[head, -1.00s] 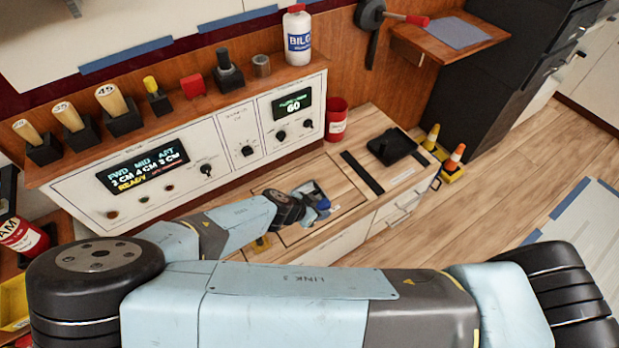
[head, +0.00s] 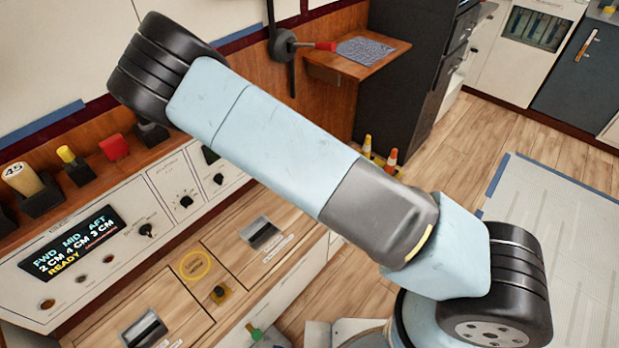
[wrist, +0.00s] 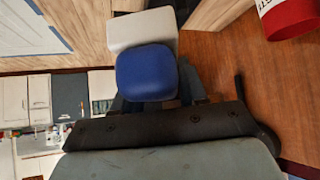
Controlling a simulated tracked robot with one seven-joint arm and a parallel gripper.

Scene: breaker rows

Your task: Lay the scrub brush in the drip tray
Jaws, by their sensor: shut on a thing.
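The scrub brush (wrist: 146,72) shows in the wrist view as a blue block with a pale grey-white part beyond it. My gripper (wrist: 157,98) is shut on it; the dark fingers are partly hidden behind the blue block. In the head view, my raised arm crosses the picture, and the gripper and brush do not show. I cannot make out the drip tray for certain in either current view. The dark tray-like thing on the counter in the earlier head frame is now out of sight, where my arm covers that area.
A red can (wrist: 290,18) stands at the wrist view's upper right, by a brown wood surface (wrist: 245,75). In the head view are a control panel (head: 110,235), a counter (head: 225,300), a wall shelf (head: 350,70) and small cones (head: 390,158). Floor at right is open.

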